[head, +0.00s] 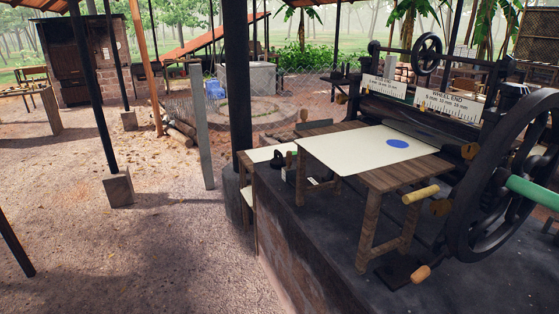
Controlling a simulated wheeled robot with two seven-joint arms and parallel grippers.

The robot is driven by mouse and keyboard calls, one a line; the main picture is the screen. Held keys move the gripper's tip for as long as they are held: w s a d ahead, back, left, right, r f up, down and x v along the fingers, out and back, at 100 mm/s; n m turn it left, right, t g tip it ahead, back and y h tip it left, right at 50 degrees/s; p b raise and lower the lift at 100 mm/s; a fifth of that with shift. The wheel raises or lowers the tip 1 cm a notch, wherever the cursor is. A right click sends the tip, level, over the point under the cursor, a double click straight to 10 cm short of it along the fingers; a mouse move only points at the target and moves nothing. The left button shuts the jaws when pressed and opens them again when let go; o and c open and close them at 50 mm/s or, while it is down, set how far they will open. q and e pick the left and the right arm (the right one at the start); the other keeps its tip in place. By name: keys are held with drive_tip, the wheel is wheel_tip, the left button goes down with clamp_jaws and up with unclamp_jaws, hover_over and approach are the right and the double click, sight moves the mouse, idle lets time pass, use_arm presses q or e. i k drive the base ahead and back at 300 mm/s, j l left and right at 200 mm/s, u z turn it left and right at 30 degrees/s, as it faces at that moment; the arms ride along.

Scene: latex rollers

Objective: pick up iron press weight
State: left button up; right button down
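A small black object (277,159), which looks like the iron press weight, sits on a low pale-topped stand (262,154) behind the left edge of the larger table. It is small in the head view, so its exact shape is hard to tell. Neither of my grippers is in view.
A wooden table (340,145) with a pale top and a blue disc (397,143) stands on a dark raised plinth (315,235). The roller press (395,112) and its large black handwheel (458,215) are at the right. A dark post (238,80) rises left of the stand. Open dirt ground (150,240) lies at the left.

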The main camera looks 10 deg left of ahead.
sight(277, 162)
drive_tip(key=i+j+z, duration=0.2)
drive_tip(key=i+j, duration=0.3)
drive_tip(key=i+j+z, duration=0.2)
drive_tip(key=i+j, duration=0.25)
drive_tip(key=j, duration=0.25)
